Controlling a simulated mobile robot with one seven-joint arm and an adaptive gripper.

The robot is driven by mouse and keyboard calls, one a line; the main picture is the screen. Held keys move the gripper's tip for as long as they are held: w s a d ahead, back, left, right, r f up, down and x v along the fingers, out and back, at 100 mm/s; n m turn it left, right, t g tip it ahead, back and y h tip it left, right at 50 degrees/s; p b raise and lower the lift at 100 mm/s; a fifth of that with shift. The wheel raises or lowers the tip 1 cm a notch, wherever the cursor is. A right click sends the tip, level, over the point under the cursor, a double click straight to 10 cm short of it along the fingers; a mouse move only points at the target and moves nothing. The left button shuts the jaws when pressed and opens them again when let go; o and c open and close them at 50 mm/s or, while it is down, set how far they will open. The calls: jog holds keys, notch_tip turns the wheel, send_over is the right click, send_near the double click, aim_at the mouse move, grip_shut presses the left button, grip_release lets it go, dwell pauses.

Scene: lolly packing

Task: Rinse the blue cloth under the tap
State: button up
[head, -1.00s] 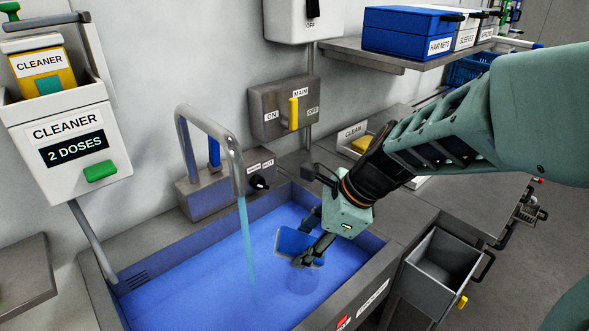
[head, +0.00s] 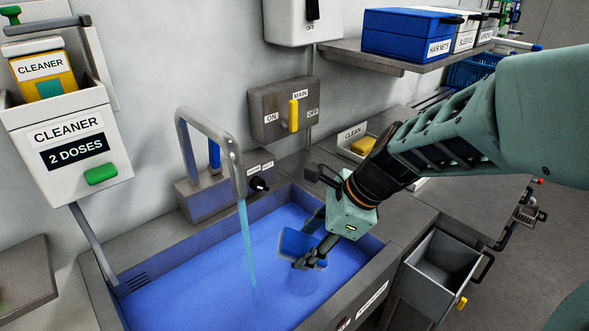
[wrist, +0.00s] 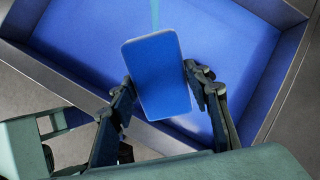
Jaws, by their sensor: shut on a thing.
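The blue cloth (head: 294,243) is a flat, rounded rectangle held between the fingers of my gripper (head: 312,252). In the wrist view the cloth (wrist: 157,75) sits between the two fingertips of my gripper (wrist: 163,88), which are shut on its sides. My gripper is over the right part of the sink (head: 190,279), which looks filled with blue water. The tap (head: 233,160) runs, and its stream (head: 248,245) falls to the left of the cloth, apart from it in the head view. A stream also shows beyond the cloth's far edge in the wrist view (wrist: 155,14).
A cleaner dispenser (head: 65,140) with a green lever hangs at the left. The main switch box (head: 268,128) is on the wall behind. A tray marked clean (head: 352,133) holds a yellow item at the right. A grey open bin (head: 436,268) stands right of the sink.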

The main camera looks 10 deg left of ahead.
jog(key=shift+s+d+r+p, duration=0.3)
jog(key=shift+d+r+p, duration=0.45)
jog(key=shift+d+r, duration=0.25)
jog(key=shift+s+d+r+p, duration=0.25)
jog(key=shift+d+r+p, duration=0.55)
jog(key=shift+d, duration=0.3)
